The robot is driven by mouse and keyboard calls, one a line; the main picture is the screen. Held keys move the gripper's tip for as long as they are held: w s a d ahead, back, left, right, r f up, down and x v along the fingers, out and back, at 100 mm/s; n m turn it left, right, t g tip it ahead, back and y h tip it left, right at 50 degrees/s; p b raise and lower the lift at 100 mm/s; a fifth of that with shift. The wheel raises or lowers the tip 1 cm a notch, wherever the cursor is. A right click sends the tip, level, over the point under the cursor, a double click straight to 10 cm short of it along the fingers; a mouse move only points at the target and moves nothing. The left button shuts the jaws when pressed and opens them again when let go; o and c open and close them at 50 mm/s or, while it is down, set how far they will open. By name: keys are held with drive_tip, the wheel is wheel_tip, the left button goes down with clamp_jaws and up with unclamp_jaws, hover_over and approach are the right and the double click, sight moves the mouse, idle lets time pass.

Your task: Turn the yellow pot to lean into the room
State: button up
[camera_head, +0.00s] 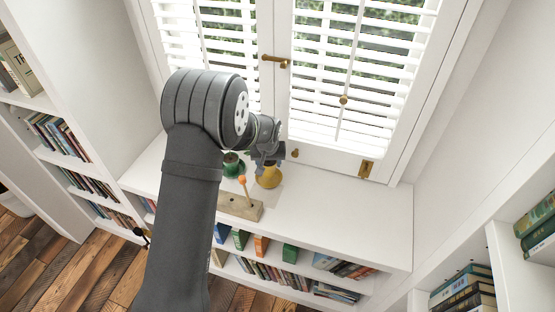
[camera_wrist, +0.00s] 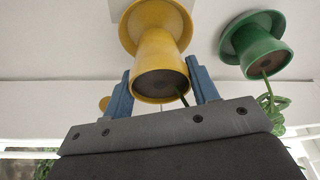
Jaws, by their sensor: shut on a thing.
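The yellow pot (camera_head: 268,180) stands on the white shelf top below the shuttered window, its upper part partly hidden by my gripper (camera_head: 267,155). In the wrist view the yellow pot (camera_wrist: 158,55), with a wide yellow saucer and dark soil, sits between the two blue fingers of my gripper (camera_wrist: 162,86). The gripper is shut on the pot. A short green stem shows at the soil's edge; the rest of the plant is hidden, so its lean cannot be told.
A green pot (camera_wrist: 262,50) with a leafy plant stands beside the yellow one; it also shows in the head view (camera_head: 233,167). A wooden block (camera_head: 240,207) holding an orange-tipped stick is in front. The shelf top (camera_head: 350,210) is clear to the right. Window shutters (camera_head: 350,75) rise close behind.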

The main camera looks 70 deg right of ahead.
drive_tip(key=shift+f, duration=1.5)
drive_tip(key=o, duration=1.3)
drive_tip(key=shift+o, duration=0.2)
drive_tip(key=v, duration=1.7)
drive_tip(key=shift+r, duration=0.15)
drive_tip(key=x, duration=1.7)
drive_tip(key=shift+r, duration=0.2)
